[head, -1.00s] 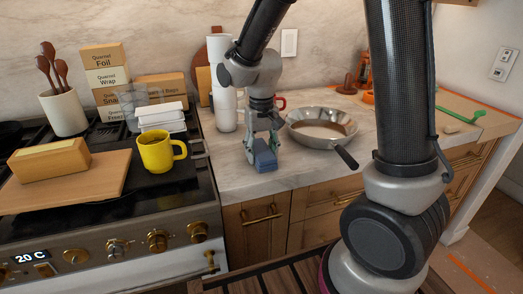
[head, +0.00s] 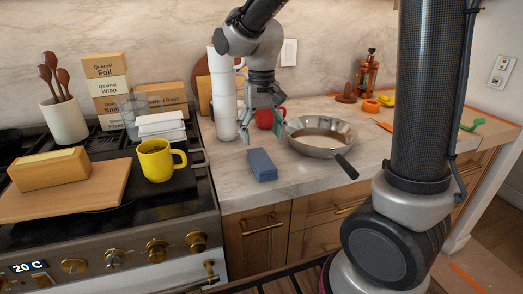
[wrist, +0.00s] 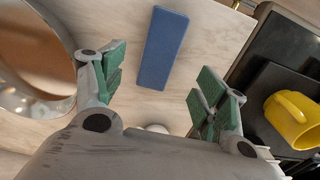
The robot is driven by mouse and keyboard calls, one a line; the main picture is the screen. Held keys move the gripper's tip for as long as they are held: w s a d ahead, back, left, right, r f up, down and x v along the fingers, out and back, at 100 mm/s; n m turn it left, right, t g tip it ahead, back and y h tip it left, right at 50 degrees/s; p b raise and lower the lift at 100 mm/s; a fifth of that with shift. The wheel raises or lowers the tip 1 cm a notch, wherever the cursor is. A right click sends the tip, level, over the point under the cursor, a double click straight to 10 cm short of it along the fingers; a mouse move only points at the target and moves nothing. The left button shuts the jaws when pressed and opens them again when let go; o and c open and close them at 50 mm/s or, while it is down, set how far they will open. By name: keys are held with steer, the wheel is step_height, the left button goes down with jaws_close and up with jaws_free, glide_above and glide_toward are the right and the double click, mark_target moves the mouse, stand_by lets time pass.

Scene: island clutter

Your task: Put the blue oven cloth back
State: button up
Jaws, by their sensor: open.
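The blue oven cloth (head: 262,165) lies folded into a small block on the marble counter, near its front edge and just right of the stove. It also shows in the wrist view (wrist: 162,48), lying flat ahead of the fingers and apart from them. My gripper (head: 263,127) is open and empty, above and behind the cloth. In the wrist view its green-padded fingers (wrist: 157,92) are spread wide, with bare counter between them.
A frying pan (head: 321,135) stands right of the cloth, its handle toward the front edge. A white bottle (head: 226,110) and a red mug (head: 266,117) stand behind. A yellow mug (head: 158,162) sits on the stove at left. Counter around the cloth is clear.

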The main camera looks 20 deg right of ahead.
steer(key=s+d+r+t, duration=0.2)
steer(key=s+d+r, duration=0.5)
steer(key=d+r, duration=0.1)
steer(key=s+d+t, duration=0.2)
steer(key=s+d, duration=0.5)
steer(key=s, duration=0.5)
